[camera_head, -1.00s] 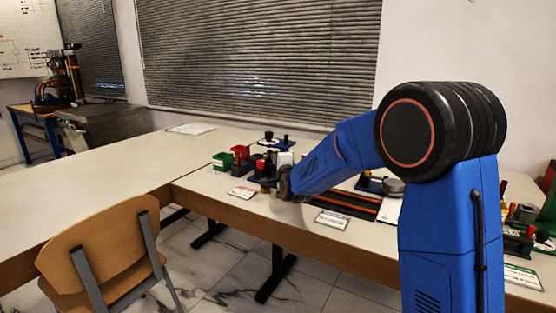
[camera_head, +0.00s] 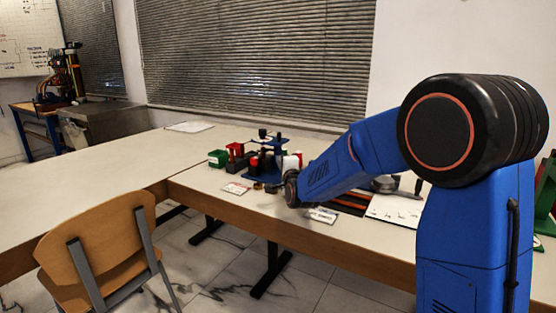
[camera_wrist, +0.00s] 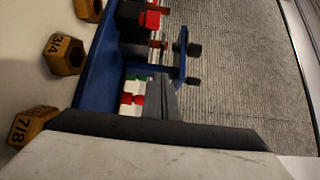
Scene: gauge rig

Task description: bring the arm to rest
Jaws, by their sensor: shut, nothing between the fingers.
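My blue arm (camera_head: 350,155) reaches left from its shoulder over the table, its forearm sloping down to a dark wrist (camera_head: 291,187). My gripper is low over the table and mostly hidden behind the wrist in the head view. In the wrist view the dark grey fingers of my gripper (camera_wrist: 163,100) are together with nothing between them. They point toward a blue stand (camera_wrist: 95,70), which also shows in the head view (camera_head: 262,166). I cannot tell whether they touch anything.
Brass hex pieces lie beside the stand, one marked 3/4 (camera_wrist: 64,54) and one 7/8 (camera_wrist: 31,126). A green bin (camera_head: 217,158), a label card (camera_head: 235,188) and a white sheet (camera_head: 394,210) are near. A chair (camera_head: 105,243) stands in front. The left tabletop is mostly clear.

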